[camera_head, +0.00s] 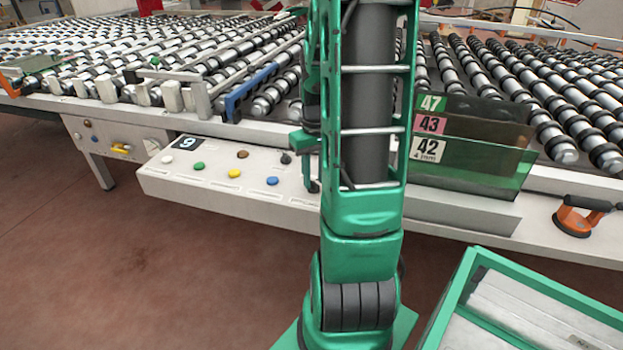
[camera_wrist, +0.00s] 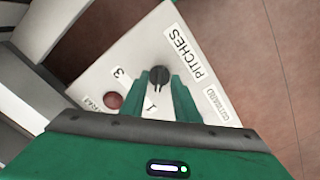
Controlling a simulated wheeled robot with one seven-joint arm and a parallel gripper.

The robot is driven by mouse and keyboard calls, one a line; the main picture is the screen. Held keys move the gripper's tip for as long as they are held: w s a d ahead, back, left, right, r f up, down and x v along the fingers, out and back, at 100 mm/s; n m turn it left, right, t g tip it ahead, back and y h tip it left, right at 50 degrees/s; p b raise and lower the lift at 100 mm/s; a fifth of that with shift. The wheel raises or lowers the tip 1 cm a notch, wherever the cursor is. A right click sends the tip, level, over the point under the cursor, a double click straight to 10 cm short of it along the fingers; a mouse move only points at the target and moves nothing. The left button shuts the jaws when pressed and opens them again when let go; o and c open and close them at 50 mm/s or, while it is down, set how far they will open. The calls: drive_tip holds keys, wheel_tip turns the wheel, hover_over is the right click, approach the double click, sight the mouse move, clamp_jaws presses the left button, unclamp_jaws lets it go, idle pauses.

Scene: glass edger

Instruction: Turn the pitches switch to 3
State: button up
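The pitches switch (camera_wrist: 158,76) is a small black knob on a pale panel in the wrist view, beside the printed word PITCHES. A "3" is printed to its left and a "1" below it. The knob's ridge runs roughly up and down in this view; its exact setting is hard to read. My gripper (camera_wrist: 161,84) has its two green fingers apart, one on each side of the knob. I cannot tell whether the fingertips touch it. In the head view my arm hides most of the gripper and the right part of the panel.
The control box (camera_head: 160,186) carries several coloured buttons and projects from the roller table. A dark red button (camera_wrist: 113,101) lies left of the switch in the wrist view. A glass pane (camera_head: 480,150) stands right of my arm. A green-rimmed crate (camera_head: 545,284) stands at lower right.

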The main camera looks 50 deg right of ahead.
drive_tip(key=shift+f, duration=0.45)
clamp_jaws()
